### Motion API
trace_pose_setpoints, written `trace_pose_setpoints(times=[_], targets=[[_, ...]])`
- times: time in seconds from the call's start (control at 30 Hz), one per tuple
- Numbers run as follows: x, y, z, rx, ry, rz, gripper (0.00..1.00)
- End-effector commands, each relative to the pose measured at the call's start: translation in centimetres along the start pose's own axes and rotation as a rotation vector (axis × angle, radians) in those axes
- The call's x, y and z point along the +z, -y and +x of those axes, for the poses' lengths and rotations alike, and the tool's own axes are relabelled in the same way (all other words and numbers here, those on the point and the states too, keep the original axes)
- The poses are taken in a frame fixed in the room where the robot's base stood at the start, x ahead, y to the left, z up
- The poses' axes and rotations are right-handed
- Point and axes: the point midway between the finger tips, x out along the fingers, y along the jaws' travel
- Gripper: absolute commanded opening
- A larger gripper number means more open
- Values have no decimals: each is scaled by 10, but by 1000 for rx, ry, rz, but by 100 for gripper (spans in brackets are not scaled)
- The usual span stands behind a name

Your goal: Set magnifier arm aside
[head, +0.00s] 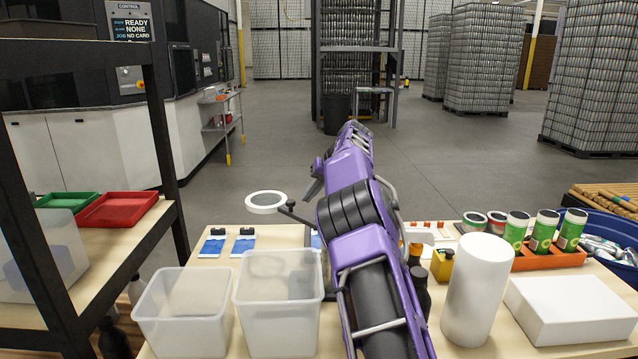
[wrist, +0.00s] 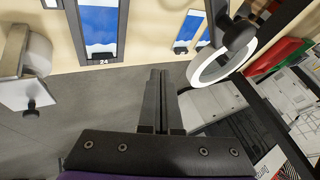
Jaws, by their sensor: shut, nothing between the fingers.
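The magnifier arm shows in the head view as a white ring lens (head: 266,209) on a dark jointed arm (head: 298,216), above the far edge of the table, left of my purple arm. In the wrist view the white ring (wrist: 213,79) hangs from a black joint (wrist: 235,38), right of my fingers and apart from them. My gripper (wrist: 160,73) has its two dark fingers together with nothing between them. In the head view my own arm hides part of the magnifier's support, and I cannot make out the fingertips there.
Blue-and-white cards (head: 212,246) lie at the table's far left. Two clear bins (head: 181,312) stand in front. Right of my arm are a white cylinder (head: 477,290), a white box (head: 571,309) and green cans (head: 515,229) in an orange rack. Open floor lies beyond the table.

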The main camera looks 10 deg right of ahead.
Motion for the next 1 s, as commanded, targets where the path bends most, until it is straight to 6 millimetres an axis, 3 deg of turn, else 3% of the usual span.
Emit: trace_pose_setpoints(times=[0.03,0.23,0.77,1.0], targets=[[-1,13,2,-2,-1,-6,0],[-1,31,12,-1,-2,-3,0],[0,36,15,-2,-3,-2,0],[6,48,18,-5,-3,-3,0]])
